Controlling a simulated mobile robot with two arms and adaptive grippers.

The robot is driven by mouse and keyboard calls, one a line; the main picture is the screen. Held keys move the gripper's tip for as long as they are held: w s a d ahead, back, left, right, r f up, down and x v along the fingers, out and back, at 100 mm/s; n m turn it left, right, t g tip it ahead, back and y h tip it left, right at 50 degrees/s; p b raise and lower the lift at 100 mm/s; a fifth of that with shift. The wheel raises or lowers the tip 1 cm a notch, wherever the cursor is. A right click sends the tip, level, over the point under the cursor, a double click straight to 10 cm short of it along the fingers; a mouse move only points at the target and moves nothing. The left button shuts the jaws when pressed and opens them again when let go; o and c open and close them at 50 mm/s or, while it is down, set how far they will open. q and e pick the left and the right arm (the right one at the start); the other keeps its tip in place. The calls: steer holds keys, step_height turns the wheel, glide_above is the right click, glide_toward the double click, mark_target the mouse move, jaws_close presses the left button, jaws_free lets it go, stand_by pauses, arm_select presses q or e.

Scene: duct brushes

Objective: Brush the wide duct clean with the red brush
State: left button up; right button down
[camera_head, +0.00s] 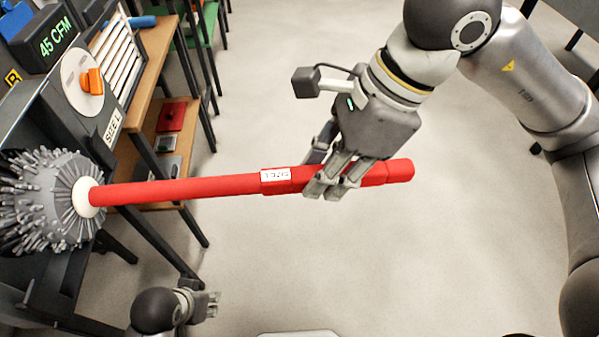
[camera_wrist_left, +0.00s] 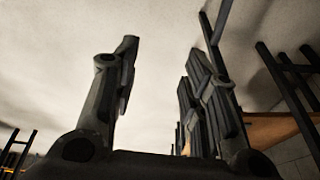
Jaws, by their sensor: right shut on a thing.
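The red brush (camera_head: 190,188) has a long red handle with a small white label and a round head of grey bristles (camera_head: 38,200) with a white hub. My right gripper (camera_head: 335,185) is shut around the handle near its free right end. The handle lies almost level, and the bristle head is at the left edge, against the dark front of the bench unit. I cannot tell whether the head is inside a duct; no duct opening shows clearly. My left gripper (camera_head: 208,304) is low at the left, apart from the brush. In the left wrist view its fingers (camera_wrist_left: 160,55) stand apart and empty.
A dark unit at the upper left carries a "45 CFM" display (camera_head: 56,40), a dial with an orange knob (camera_head: 91,81) and a slatted vent (camera_head: 115,58). Wooden shelves hold a red item (camera_head: 171,117). The pale floor in the middle and right is clear.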

mark_target(402, 164)
steer(key=d+b, duration=0.1)
steer(key=d, duration=0.3)
steer(key=shift+d+f, duration=0.1)
steer(key=shift+d, duration=0.05)
steer(key=d+b, duration=0.1)
steer(key=d, duration=0.3)
steer(key=shift+w+d+b, duration=0.15)
steer(key=shift+d+b, duration=0.15)
steer(key=shift+d, duration=0.45)
arm_select(q)
steer(key=v, duration=0.3)
steer(key=shift+s+a+r, duration=0.1)
steer(key=shift+s+r, duration=0.05)
steer(key=shift+s, duration=0.05)
